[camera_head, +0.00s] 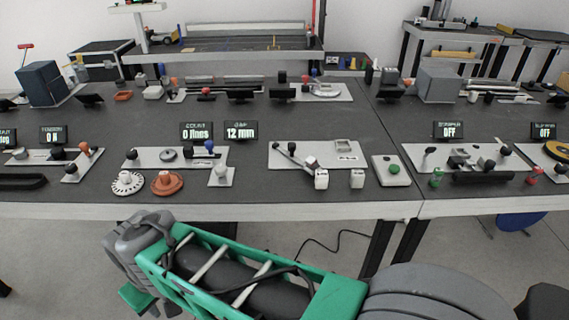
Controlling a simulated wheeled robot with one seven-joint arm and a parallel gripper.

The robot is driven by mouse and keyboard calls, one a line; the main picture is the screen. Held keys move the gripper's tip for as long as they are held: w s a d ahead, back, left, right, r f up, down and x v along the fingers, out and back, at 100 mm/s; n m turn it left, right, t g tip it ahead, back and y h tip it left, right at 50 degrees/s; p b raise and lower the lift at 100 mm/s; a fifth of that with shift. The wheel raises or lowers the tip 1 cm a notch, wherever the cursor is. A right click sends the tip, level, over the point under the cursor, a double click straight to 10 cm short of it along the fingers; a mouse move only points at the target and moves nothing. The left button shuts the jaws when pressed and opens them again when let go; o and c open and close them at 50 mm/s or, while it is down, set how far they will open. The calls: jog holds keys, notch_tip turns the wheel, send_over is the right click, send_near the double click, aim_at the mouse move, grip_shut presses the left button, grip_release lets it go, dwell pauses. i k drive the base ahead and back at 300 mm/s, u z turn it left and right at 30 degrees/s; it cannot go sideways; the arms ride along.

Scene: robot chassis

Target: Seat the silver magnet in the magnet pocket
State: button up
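I cannot pick out the silver magnet or the magnet pocket for certain at this size. The small light grey pieces on the bench plates are too small to name surely. A light plate (290,160) at the centre front bears a black-knobbed lever and a small square frame (343,147). My green and grey arm lies low in front of the bench, apart from it. Its grey end (140,240) is at the lower left, below the bench edge. My gripper's fingers cannot be made out there, so whether they are open is unclear.
The dark bench (290,110) holds several fixture plates and small displays. Two white blocks (321,180) (357,178) and a green-button box (391,170) stand near the front edge. An orange disc (167,183) and a white toothed disc (127,182) lie front left.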

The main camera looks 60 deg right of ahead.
aim_at(292, 146)
jog(key=u, duration=2.3)
jog(key=k, duration=0.85)
jog(key=z, duration=1.45)
